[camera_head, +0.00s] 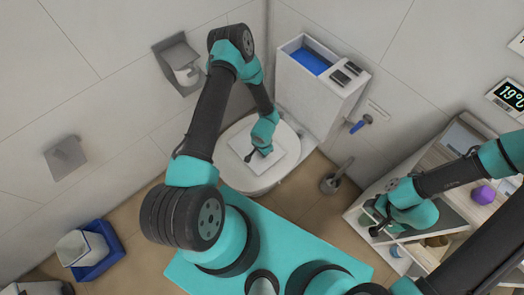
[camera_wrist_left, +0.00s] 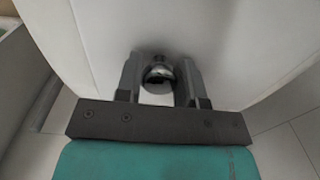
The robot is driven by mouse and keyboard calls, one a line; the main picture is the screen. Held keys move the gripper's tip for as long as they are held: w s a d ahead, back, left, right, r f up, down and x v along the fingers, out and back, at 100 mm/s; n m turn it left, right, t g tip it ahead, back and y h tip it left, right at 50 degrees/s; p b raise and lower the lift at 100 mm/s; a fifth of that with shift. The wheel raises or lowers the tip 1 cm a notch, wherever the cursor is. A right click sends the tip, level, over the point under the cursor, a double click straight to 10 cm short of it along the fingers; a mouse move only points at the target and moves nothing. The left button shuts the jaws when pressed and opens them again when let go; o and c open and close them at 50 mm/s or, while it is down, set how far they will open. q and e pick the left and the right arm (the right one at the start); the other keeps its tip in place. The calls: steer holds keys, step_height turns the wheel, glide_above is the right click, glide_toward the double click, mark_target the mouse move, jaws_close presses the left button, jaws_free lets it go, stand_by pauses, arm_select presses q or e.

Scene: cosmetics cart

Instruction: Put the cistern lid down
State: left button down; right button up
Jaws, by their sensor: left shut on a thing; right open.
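The cistern lid (camera_head: 279,146) is a flat white square over the toilet's closed round cover (camera_head: 262,184). Whether it touches the cover or hangs just above it, I cannot tell. My left gripper (camera_head: 255,154) is above the lid, shut on its chrome knob, which shows between the fingers in the left wrist view (camera_wrist_left: 159,76). The lid's white surface (camera_wrist_left: 225,45) fills much of that view. The cistern (camera_head: 318,98) behind stands open, with blue water (camera_head: 311,61) inside. My right gripper (camera_head: 380,222) is open and apart from the lid, by the shelf cart at the right.
The shelf cart (camera_head: 362,222) holds several small items, including a purple one (camera_head: 483,194). A toilet brush (camera_head: 333,181) stands on the floor right of the toilet. A paper holder (camera_head: 180,66) is on the wall. A blue bin (camera_head: 97,255) is at the lower left.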

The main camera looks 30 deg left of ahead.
arm_select(q)
steer(key=shift+f, duration=0.1)
steer(key=c, duration=0.7)
jaws_free()
steer(key=shift+c, duration=0.2)
step_height(320, 180, up, 12)
steer(key=shift+s+d, duration=0.1)
